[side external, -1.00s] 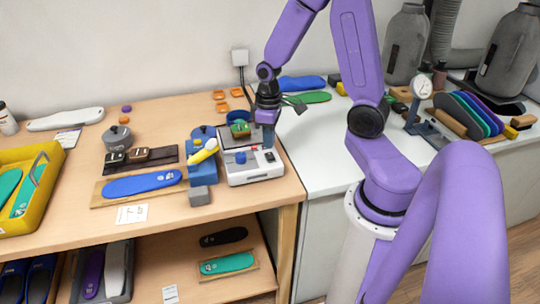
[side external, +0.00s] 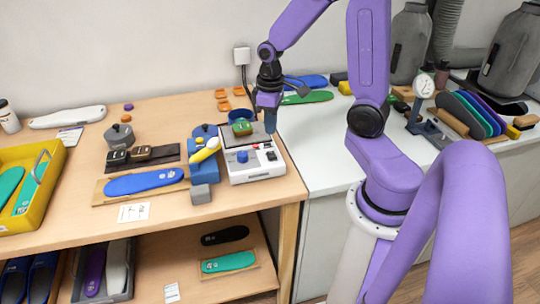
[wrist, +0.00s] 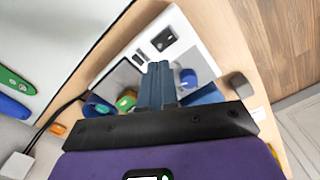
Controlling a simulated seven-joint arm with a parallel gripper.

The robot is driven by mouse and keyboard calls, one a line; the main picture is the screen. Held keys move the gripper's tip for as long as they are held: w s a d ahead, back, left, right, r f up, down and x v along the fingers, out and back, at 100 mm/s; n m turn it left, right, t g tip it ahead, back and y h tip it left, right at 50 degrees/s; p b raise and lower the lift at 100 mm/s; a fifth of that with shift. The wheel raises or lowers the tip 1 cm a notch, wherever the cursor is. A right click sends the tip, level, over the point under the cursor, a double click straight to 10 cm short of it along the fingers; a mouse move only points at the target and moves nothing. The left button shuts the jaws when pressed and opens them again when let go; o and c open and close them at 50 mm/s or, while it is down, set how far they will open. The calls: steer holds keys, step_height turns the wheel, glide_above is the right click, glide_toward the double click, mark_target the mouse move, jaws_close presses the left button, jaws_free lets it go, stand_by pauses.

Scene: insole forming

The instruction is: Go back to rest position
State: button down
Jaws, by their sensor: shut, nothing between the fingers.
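My gripper (side external: 269,122) is shut and empty. In the side view it hangs fingers down just above the right rear of the white device (side external: 257,175), which has a blue knob and a dark top plate. In the wrist view the closed blue fingers (wrist: 159,84) point toward the same white device (wrist: 177,38). A green block with brown parts (side external: 242,128) sits on the device's dark plate, to the left of my fingers. It shows in the wrist view (wrist: 126,101), partly hidden by the gripper. I cannot tell whether the fingertips touch anything.
A blue stand with a yellow piece (side external: 204,158) is left of the device. A blue insole (side external: 145,181) lies on a board farther left, beyond which is a yellow bin (side external: 48,190). Blue and green insoles (side external: 306,97) lie on the white counter behind. A gauge (side external: 424,88) stands right.

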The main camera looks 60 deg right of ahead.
steer(key=s+a+r+n, duration=0.2)
steer(key=s+a+n, duration=0.2)
steer(key=s+a, duration=0.3)
steer(key=s+a+r+n, duration=0.3)
steer(key=s+a+n, duration=0.2)
steer(key=s+a, duration=0.3)
steer(key=shift+s+a+r+n, duration=0.25)
steer(key=shift+s+r+n, duration=0.1)
steer(key=shift+s, duration=0.8)
